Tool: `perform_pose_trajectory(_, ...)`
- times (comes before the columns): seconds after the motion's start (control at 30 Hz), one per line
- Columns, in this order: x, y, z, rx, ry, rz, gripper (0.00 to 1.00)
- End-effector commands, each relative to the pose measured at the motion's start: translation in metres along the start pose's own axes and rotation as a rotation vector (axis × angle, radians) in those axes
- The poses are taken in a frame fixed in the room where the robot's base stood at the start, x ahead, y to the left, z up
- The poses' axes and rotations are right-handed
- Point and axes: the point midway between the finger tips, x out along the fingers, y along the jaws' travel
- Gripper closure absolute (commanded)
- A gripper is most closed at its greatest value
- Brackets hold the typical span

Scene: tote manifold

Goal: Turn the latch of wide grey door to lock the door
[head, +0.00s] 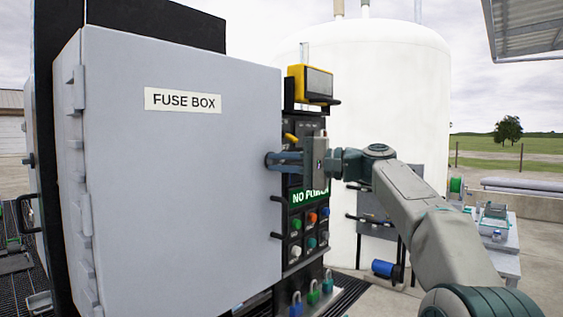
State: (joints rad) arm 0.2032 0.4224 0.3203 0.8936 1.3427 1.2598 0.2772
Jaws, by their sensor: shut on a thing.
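The wide grey door (175,190) bears a "FUSE BOX" label (182,100) and fills the left of the head view, with hinges along its left edge. My gripper (272,160) reaches in from the right to the door's right edge. Its fingers point left and are shut on the latch there. The fingers hide most of the latch, so its angle cannot be told. The door looks flush with its box.
Right of the door is a black panel with buttons (311,218), a "NO POWER" sign (309,195) and a yellow device (312,82) on top. Padlocks (313,292) hang below. A white tank (390,100) stands behind. A table (500,240) is at the right.

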Motion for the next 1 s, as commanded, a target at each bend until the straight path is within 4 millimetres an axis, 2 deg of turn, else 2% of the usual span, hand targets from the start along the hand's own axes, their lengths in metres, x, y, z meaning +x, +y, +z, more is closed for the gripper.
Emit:
perform_pose_trajectory(0.37,0.0,0.001,0.0,-0.006,-0.001,0.003,1.0)
perform_pose_trajectory(0.4,0.0,0.001,0.0,-0.006,-0.001,0.004,0.84)
perform_pose_trajectory(0.47,0.0,0.001,0.0,-0.006,-0.001,0.003,0.67)
perform_pose_trajectory(0.5,0.0,0.001,0.0,-0.005,-0.001,0.003,0.65)
perform_pose_trajectory(0.83,-0.004,0.001,0.0,-0.005,0.001,0.002,0.65)
perform_pose_trajectory(1.0,-0.029,0.003,-0.001,-0.005,0.005,0.003,0.65)
